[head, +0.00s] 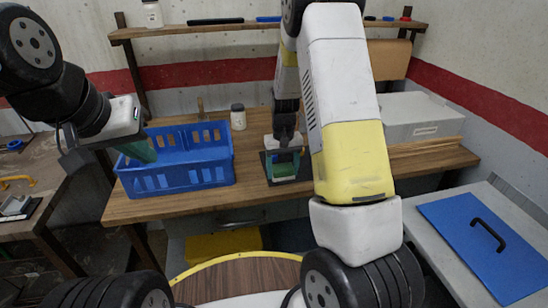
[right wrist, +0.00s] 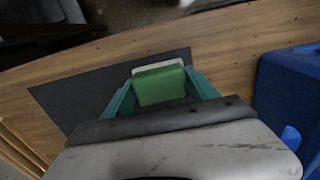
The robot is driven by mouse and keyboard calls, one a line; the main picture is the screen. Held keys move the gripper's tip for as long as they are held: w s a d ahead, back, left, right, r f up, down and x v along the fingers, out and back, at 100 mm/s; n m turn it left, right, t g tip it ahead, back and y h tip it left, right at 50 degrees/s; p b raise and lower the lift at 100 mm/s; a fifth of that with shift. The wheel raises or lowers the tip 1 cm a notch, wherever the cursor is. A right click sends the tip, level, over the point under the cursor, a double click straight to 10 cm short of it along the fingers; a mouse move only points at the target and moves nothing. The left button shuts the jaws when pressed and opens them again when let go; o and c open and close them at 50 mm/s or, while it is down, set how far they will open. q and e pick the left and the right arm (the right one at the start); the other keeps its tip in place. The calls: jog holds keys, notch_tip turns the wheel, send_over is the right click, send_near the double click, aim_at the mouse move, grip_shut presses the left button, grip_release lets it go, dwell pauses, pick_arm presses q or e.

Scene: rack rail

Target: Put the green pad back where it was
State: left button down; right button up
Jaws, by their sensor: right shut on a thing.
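The green pad (right wrist: 160,87) is between the teal fingers of my right gripper (right wrist: 160,98), which is shut on it. In the head view my right gripper (head: 284,168) is low over the dark mat (head: 268,175) on the wooden bench. The mat also shows in the right wrist view (right wrist: 62,98). A pale edge shows at the pad's far side. I cannot tell whether the pad touches the mat. My left gripper (head: 139,151) hangs at the left rim of the blue crate (head: 180,181); its finger opening cannot be made out.
A white-lidded jar (head: 238,117) stands behind the crate. A grey box (head: 418,118) and wooden strips (head: 425,147) are on the right of the bench. A shelf (head: 215,31) runs above. A blue panel with a black handle (head: 484,240) lies on a side table at right.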

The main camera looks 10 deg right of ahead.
aim_at(283, 167)
jog(key=shift+f, duration=0.15)
jog(key=o, duration=1.3)
notch_tip(283, 167, up, 12)
jog(key=s+r+t+y, duration=0.2)
jog(key=s+r, duration=0.7)
jog(key=r, duration=0.2)
jog(key=s+a+r+t, duration=0.1)
jog(key=s+r+t, duration=0.1)
jog(key=s, duration=0.5)
jog(key=s+a+r+t, duration=0.1)
jog(key=s+r+t, duration=0.1)
jog(key=s, duration=0.6)
jog(key=shift+r, duration=0.3)
jog(key=shift+s+a, duration=0.1)
